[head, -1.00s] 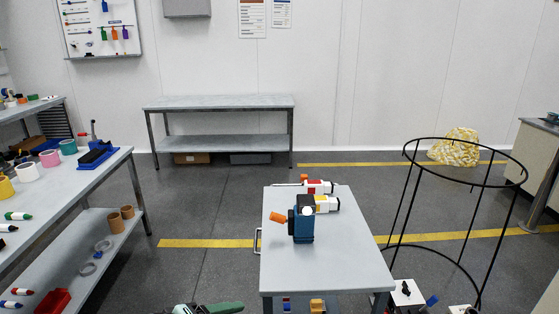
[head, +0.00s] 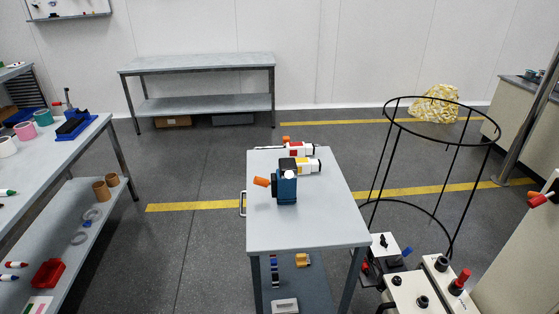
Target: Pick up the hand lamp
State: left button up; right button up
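An upright blue device (head: 287,189) with a black top, a round white face and an orange part sticking out to its left stands on the grey cart (head: 305,235). I take it to be the hand lamp, but I cannot tell for certain. Just behind it lie a white and yellow device (head: 307,166) and a red and white one (head: 298,149); the blue one partly hides the yellow one. Neither of my grippers is in view, and nothing touches these devices.
A black ring frame (head: 440,120) stands right of the cart, with white boxes (head: 412,292) in front of it. A workbench (head: 95,130) is at the left and an empty table (head: 200,65) at the back wall. Floor left of the cart is clear.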

aim_at(284, 184)
jog(key=z, duration=0.45)
jog(key=i+j+z, duration=0.15)
jog(key=j+z, duration=0.15)
jog(key=j, duration=0.15)
jog(key=i+j+z, duration=0.1)
jog(key=j+z, duration=0.2)
jog(key=j, duration=0.15)
jog(key=i+j+z, duration=0.1)
jog(key=j, duration=0.8)
jog(key=i+j+z, duration=0.15)
jog(key=j, duration=0.75)
jog(key=k, duration=0.05)
